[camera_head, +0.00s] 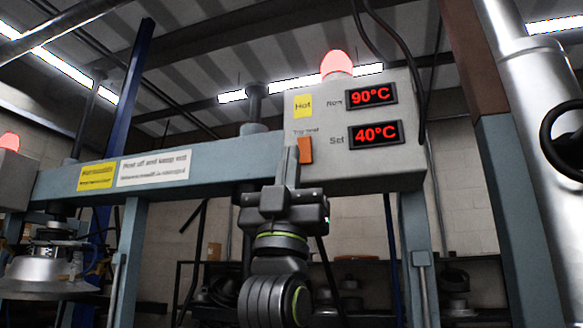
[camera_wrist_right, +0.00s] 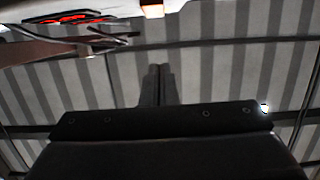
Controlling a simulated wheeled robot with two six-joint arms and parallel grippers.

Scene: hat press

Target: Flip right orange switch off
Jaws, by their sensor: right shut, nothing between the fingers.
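The orange switch (camera_head: 305,150) sits on the grey control box (camera_head: 412,158), left of the two red displays. My right gripper (camera_head: 292,155) is raised in front of the box, its fingers shut and empty, pointing up. Its fingertips appear just left of the switch and overlap its left edge in the head view; I cannot tell whether they touch. In the right wrist view the shut fingers (camera_wrist_right: 157,75) point up toward the ceiling, and an orange lit piece, likely the switch (camera_wrist_right: 152,10), shows at the top edge. My left gripper is not in view.
The displays read 90°C (camera_head: 371,95) and 40°C (camera_head: 374,134). A red lamp (camera_head: 336,63) glows on top of the box. A grey-blue beam (camera_head: 225,158) with warning labels runs left. A metal column (camera_head: 540,150) with a black wheel stands at right.

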